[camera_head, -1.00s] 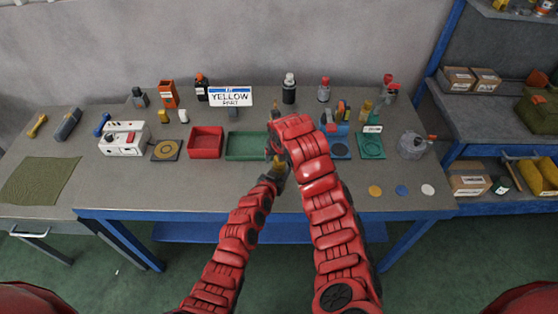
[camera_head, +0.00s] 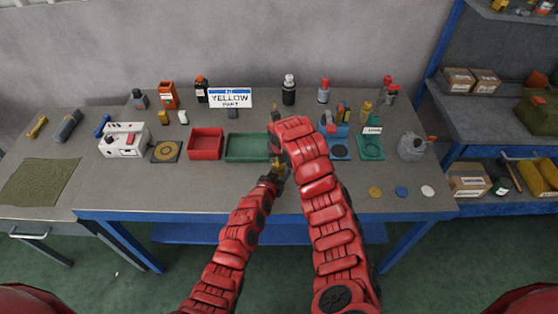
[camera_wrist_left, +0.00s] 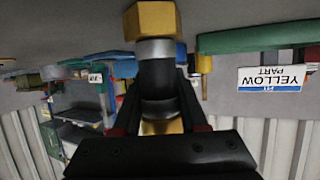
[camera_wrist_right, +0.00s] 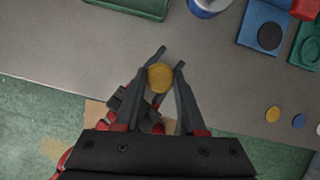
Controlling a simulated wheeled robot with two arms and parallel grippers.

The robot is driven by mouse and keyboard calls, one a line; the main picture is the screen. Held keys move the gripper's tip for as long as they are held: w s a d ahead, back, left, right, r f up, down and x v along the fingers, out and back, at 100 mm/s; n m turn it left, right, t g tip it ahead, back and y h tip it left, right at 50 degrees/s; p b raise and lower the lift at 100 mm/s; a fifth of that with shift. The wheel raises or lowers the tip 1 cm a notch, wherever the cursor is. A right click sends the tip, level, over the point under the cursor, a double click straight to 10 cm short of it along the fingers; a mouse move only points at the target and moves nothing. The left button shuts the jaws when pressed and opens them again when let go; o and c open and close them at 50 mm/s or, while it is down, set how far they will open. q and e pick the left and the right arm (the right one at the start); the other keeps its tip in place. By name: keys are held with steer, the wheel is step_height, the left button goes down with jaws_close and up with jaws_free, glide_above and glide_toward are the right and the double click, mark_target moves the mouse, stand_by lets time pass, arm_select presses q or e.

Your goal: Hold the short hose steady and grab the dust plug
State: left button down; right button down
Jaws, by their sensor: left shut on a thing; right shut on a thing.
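My left gripper (camera_wrist_left: 160,110) is shut on the short hose (camera_wrist_left: 158,80), a black tube with a silver collar and a brass hex fitting (camera_wrist_left: 152,20). More brass shows past the fingers. In the right wrist view my right gripper (camera_wrist_right: 165,63) has its fingers on both sides of a round yellow piece (camera_wrist_right: 160,77), seen end-on, which looks like the dust plug. It is shut on that piece, with my left arm just below. In the head view both grippers meet near the table's front edge, and my right arm hides most of the hose.
A red tray (camera_head: 206,143) and a green tray (camera_head: 247,147) lie behind the grippers. A "YELLOW PART" sign (camera_head: 231,98) stands at the back among bottles. A white device (camera_head: 123,141) is at left. Yellow, blue and white discs (camera_head: 401,191) lie at right front.

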step_height(320, 180, up, 10)
stand_by(0.4)
arm_select(q)
steer(key=shift+c, duration=1.8)
jaws_free()
steer(key=shift+s, duration=0.1)
